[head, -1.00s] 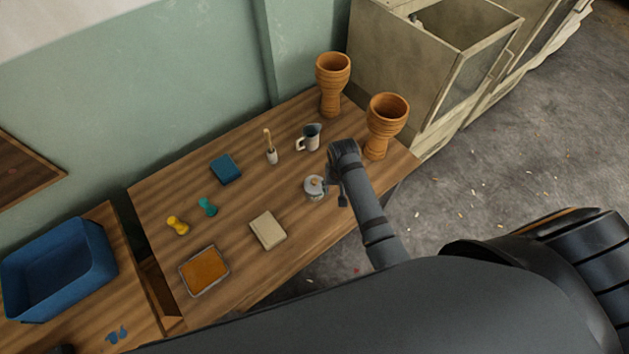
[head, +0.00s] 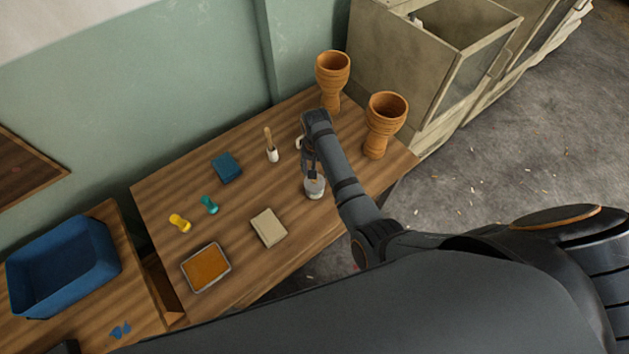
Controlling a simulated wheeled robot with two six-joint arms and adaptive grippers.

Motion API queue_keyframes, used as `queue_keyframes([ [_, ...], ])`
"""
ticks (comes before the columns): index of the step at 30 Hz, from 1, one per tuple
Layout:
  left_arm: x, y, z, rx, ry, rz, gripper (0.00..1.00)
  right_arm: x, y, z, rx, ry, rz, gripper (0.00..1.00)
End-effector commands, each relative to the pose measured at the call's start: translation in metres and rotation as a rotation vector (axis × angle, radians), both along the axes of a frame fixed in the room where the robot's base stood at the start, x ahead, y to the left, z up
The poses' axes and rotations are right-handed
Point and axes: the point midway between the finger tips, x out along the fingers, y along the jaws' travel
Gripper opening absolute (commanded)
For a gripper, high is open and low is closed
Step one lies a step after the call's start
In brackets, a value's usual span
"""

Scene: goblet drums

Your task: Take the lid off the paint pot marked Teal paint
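A small pale grey pot (head: 315,191) stands near the right front of the wooden table in the head view. I cannot read any label on it, and its top is largely covered by my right gripper (head: 312,174). That gripper points down over the pot, its fingertips at or just above the lid. I cannot tell whether the fingers touch the lid or how far apart they are.
On the table (head: 235,278) are a tray of orange paint (head: 205,268), a beige block (head: 268,228), a blue block (head: 227,168), yellow (head: 180,223) and teal (head: 210,205) pieces, a brush holder (head: 273,156) and two goblet drums (head: 385,125). My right arm mostly hides a jug (head: 299,143).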

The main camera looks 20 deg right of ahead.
Motion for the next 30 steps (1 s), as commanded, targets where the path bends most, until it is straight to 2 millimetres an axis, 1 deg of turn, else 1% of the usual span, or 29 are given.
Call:
queue_keyframes([
  [4, 0.000, 0.000, 0.004, 0.000, 0.000, 0.000, 0.40, 0.004, 0.003, -0.024, 0.000, 0.004, 0.002, 0.50],
  [7, 0.000, 0.000, 0.002, 0.000, 0.000, 0.000, 0.40, 0.004, 0.003, -0.040, 0.000, 0.003, 0.001, 0.50],
  [10, 0.000, 0.000, 0.002, 0.000, 0.000, 0.000, 0.40, 0.004, 0.003, -0.045, 0.000, 0.001, 0.000, 0.50],
  [15, 0.000, 0.000, 0.002, 0.000, 0.000, 0.000, 0.40, 0.004, 0.003, -0.046, 0.000, 0.001, 0.000, 0.50],
  [16, 0.000, 0.000, 0.002, 0.000, 0.000, 0.000, 0.40, 0.004, 0.003, -0.046, 0.000, 0.001, 0.000, 0.49],
  [24, 0.000, 0.000, 0.002, 0.000, -0.001, 0.000, 0.40, 0.004, 0.003, -0.046, 0.000, 0.001, 0.000, 0.12],
  [27, 0.000, 0.000, 0.002, 0.000, -0.001, 0.000, 0.40, 0.004, 0.003, -0.046, 0.000, 0.001, 0.000, 0.00],
  [30, 0.000, 0.000, 0.002, 0.000, -0.001, 0.000, 0.40, 0.004, 0.003, -0.046, 0.000, 0.001, 0.000, 0.00],
])
